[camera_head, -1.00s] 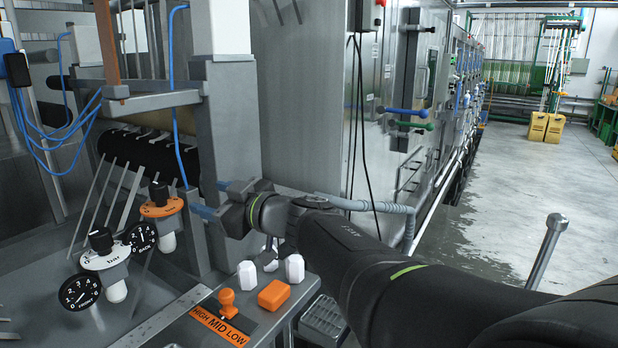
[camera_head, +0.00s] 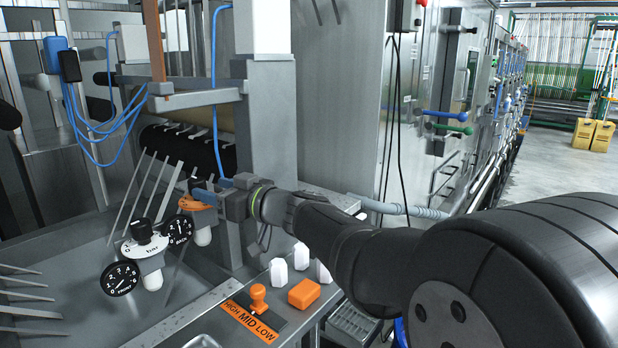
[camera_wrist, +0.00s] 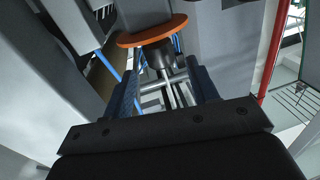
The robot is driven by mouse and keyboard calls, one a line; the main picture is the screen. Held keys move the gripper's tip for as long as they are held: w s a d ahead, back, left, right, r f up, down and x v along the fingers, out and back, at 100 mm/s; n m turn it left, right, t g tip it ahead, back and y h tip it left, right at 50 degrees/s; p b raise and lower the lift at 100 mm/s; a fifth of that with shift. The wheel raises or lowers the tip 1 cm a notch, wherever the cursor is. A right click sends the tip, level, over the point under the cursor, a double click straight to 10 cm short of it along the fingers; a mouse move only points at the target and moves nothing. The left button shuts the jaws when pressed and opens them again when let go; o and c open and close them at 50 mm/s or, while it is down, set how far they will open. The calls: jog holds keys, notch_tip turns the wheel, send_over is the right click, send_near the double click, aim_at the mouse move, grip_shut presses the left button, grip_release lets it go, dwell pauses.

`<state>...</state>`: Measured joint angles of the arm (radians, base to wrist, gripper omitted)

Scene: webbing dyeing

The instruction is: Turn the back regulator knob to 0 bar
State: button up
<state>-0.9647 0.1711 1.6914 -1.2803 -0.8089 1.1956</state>
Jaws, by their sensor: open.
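The back regulator has an orange collar (camera_head: 203,201), a dark knob partly hidden by my gripper, and a black gauge (camera_head: 180,229) marked BACK. Its needle is too small to read. My gripper (camera_head: 201,192) is open at the back regulator, its blue fingers level with the knob, just above the collar. In the wrist view the orange collar (camera_wrist: 151,31) lies beyond the fingertips, and a dark round part (camera_wrist: 157,54) sits between the spread fingers. I cannot tell whether they touch it.
The white front regulator (camera_head: 142,249), with its black knob (camera_head: 142,230) and FRONT gauge (camera_head: 120,278), stands to the left. A grey post (camera_head: 266,120) rises close behind my gripper. An orange selector (camera_head: 259,298), an orange block (camera_head: 304,293) and white knobs (camera_head: 278,271) lie in front.

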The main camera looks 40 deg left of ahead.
aim_at(198, 184)
jog(key=a, duration=0.4)
jog(key=s+a, duration=0.1)
jog(key=shift+a, duration=0.4)
jog(key=c, duration=0.9)
jog(key=shift+c, duration=0.2)
jog(key=shift+w+g, duration=0.1)
jog(key=shift+g, duration=0.2)
jog(key=n+g, duration=0.1)
jog(key=g, duration=0.1)
jog(key=n+g+h, duration=0.1)
jog(key=n+g, duration=0.1)
jog(key=shift+h, duration=0.3)
jog(key=shift+n+g+h, duration=1.1)
jog(key=shift+n+g, duration=0.4)
jog(key=shift+g, duration=0.5)
